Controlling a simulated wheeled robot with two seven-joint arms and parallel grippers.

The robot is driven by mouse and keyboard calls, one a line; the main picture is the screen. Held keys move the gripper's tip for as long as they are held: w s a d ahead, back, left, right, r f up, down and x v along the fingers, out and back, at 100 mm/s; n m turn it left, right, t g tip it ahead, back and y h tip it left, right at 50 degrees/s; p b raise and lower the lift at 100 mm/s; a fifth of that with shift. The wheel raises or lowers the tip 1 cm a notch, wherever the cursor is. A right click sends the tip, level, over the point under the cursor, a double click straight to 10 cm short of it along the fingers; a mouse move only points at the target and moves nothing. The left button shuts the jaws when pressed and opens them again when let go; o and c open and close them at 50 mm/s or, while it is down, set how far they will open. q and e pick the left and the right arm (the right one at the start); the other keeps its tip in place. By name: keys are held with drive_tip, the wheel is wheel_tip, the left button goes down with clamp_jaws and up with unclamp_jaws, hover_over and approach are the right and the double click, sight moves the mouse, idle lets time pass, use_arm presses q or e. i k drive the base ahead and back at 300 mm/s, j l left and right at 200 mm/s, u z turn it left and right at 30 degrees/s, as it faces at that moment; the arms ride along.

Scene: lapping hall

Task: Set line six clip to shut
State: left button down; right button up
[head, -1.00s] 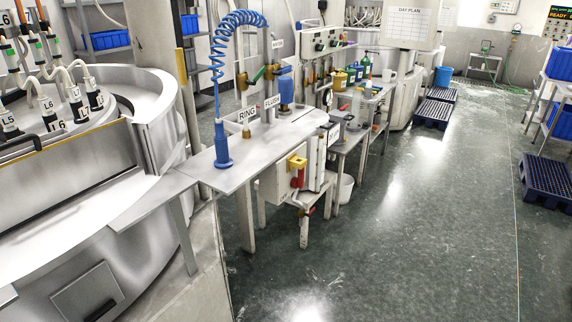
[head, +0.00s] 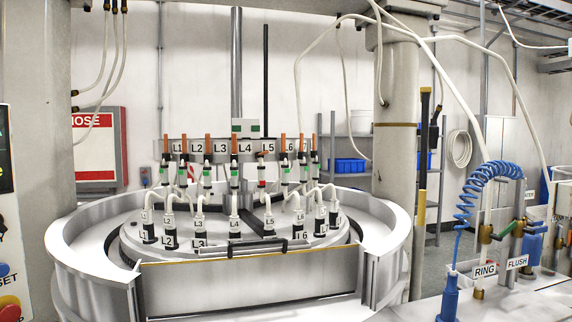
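The line six clip (head: 285,171) sits on the tube by the L6 label (head: 287,146), right of centre, and shows a green band. The clip on line five (head: 262,184) beside it shows red. The other clips in the row show green, as far as I can tell. Lower down, several black hose ends with tags stand on the round plate; one reads L6 (head: 303,236). Neither of my grippers is in view.
The machine's curved metal rim (head: 80,253) and front panel (head: 250,275) lie between me and the lines. A blue coiled hose (head: 490,172) and a bench with RING and FLUSH labels stand at right. A control panel with red button (head: 10,309) is at left.

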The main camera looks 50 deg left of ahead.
sight(283, 143)
drive_tip(key=u, duration=1.6)
drive_tip(key=i+j, duration=0.25)
drive_tip(key=i, duration=0.15)
